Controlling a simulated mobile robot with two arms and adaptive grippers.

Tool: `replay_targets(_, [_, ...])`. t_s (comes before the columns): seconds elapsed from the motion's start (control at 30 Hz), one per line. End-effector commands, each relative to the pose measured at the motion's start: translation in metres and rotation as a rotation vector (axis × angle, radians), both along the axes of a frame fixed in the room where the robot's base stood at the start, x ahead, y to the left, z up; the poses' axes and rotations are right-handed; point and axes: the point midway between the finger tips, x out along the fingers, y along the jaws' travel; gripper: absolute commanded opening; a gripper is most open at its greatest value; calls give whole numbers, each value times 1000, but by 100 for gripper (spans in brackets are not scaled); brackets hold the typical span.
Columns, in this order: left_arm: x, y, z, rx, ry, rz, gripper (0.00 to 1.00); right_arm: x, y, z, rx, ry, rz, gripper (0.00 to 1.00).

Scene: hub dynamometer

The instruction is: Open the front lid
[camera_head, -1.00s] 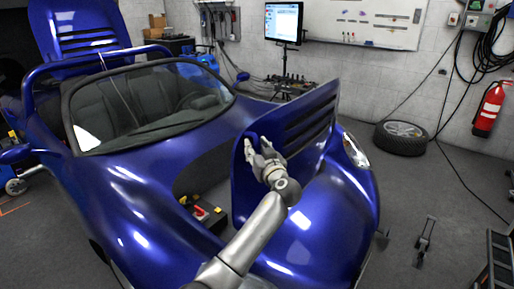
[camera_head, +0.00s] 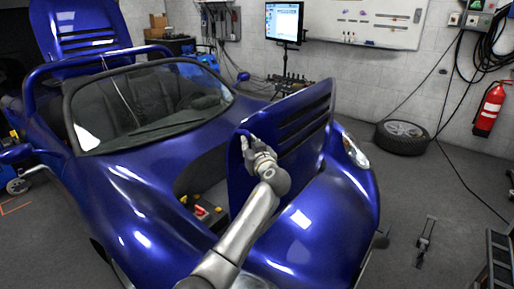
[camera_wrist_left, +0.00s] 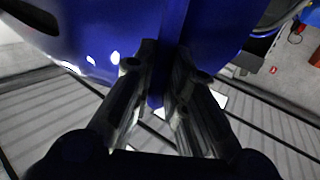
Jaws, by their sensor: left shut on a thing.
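The front lid (camera_head: 292,135) of the blue car is a blue panel with dark slots. It stands raised and tilted over the front opening (camera_head: 205,185). My left gripper (camera_head: 250,142) is at the lid's upper left edge. In the left wrist view, the two fingers of my left gripper (camera_wrist_left: 160,85) close on both sides of the lid's blue edge (camera_wrist_left: 172,30). The lid hides part of the opening. My right gripper is in neither view.
The blue car (camera_head: 140,200) fills the left and middle, with its windshield (camera_head: 150,103) behind the opening. A loose wheel (camera_head: 402,137) and a red fire extinguisher (camera_head: 489,109) are at the right. The grey floor (camera_head: 400,190) right of the car is mostly clear.

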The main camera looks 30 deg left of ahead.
Motion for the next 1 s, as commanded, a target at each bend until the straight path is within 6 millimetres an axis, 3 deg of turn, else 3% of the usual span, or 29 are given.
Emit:
replay_targets(0.1, [2, 39, 1, -75, 5, 7, 0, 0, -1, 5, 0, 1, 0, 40])
replay_targets(0.33, [6, 88, -7, -182, 14, 3, 0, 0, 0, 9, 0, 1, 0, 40])
replay_targets(0.73, [6, 97, -9, -206, 11, 1, 0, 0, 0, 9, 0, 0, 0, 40])
replay_targets(0.77, [6, 97, -9, -206, 11, 1, 15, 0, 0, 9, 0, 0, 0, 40])
replay_targets(0.8, [6, 97, -9, -206, 11, 1, 20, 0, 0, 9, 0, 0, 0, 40])
replay_targets(0.93, [6, 96, -9, -206, 11, 1, 35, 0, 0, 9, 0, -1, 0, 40])
replay_targets(1.0, [6, 96, -9, -206, 11, 1, 35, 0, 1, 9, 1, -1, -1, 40])
